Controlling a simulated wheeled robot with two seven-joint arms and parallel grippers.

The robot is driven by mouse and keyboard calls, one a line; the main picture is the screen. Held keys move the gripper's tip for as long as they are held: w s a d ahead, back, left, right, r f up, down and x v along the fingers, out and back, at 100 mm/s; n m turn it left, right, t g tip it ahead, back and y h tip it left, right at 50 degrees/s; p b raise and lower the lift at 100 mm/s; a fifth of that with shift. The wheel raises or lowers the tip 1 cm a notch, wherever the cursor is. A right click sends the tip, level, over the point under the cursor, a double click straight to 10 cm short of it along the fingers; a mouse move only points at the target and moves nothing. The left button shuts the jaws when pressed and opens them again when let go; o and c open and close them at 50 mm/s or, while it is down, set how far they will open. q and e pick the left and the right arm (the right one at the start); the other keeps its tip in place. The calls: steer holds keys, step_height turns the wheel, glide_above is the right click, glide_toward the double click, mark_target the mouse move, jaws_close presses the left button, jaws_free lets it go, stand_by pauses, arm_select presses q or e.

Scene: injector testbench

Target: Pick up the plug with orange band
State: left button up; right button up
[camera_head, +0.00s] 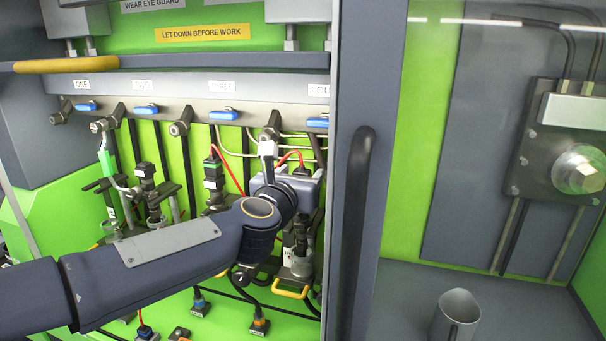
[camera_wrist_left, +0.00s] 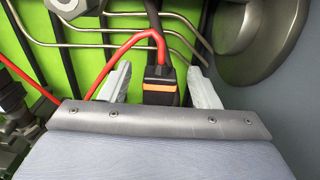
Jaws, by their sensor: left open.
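The plug with orange band (camera_wrist_left: 160,86) is black, with a red cable leaving its top, and shows upright in the left wrist view. My left gripper (camera_wrist_left: 159,88) is open, with one pale finger on each side of the plug and a visible gap on both sides. In the head view my left gripper (camera_head: 293,183) is in front of the right-hand station below the blue handle, and it hides the plug there. A red cable arcs up just behind it. My right gripper is not in view.
A similar plug with a green band (camera_head: 213,168) hangs to the left. A grey cabinet post with a dark handle (camera_head: 359,190) stands close on the right. Small connectors with blue (camera_head: 199,303) and orange (camera_head: 260,322) bands are below. A grey cup (camera_head: 456,312) stands at lower right.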

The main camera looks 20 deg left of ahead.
mark_target(304, 169)
arm_select(q)
steer(key=w, duration=0.3)
steer(key=shift+w+d+r, duration=0.1)
steer(key=shift+w, duration=0.1)
steer(key=shift+c, duration=0.2)
steer(key=c, duration=1)
steer(key=shift+r, duration=0.15)
